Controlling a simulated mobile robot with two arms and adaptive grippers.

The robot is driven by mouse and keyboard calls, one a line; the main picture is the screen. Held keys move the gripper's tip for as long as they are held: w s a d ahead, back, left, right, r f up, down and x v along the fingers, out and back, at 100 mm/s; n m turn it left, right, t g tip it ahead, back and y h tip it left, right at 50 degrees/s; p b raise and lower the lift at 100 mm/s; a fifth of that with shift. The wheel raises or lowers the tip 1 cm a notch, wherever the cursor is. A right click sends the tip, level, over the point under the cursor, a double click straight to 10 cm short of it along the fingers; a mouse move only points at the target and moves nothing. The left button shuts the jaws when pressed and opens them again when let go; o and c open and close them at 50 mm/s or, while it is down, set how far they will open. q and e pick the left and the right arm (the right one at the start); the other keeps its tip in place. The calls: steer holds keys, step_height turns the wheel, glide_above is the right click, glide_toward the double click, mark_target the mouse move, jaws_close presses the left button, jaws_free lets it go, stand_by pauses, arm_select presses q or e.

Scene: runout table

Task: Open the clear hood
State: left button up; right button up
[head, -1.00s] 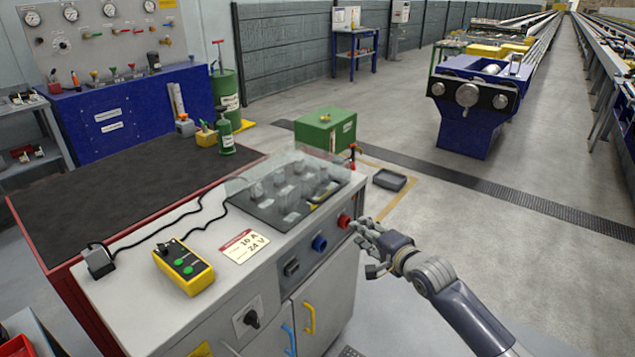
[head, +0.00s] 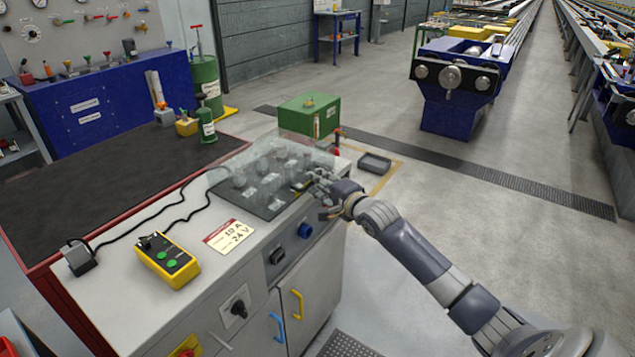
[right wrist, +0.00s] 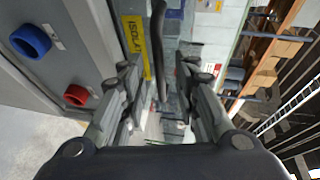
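The clear hood (head: 232,186) is a see-through cover lying closed and low over a dark panel of several switches on top of the grey cabinet (head: 130,305). My right gripper (head: 318,186) is at the hood's right front edge, above the cabinet's front face. In the right wrist view, the fingers of my right gripper (right wrist: 160,85) stand apart. A dark curved bar (right wrist: 161,50) shows between and beyond them; I cannot tell whether they touch it. My left gripper is out of view.
A blue knob (head: 305,230) sits on the cabinet front; a red knob (right wrist: 76,95) shows in the right wrist view. A yellow control box (head: 168,261) is on the cabinet top. A green box (head: 308,115) stands behind. Open floor lies to the right.

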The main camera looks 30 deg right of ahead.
steer(key=shift+w+f, duration=0.15)
steer(key=shift+w, duration=0.35)
jaws_close()
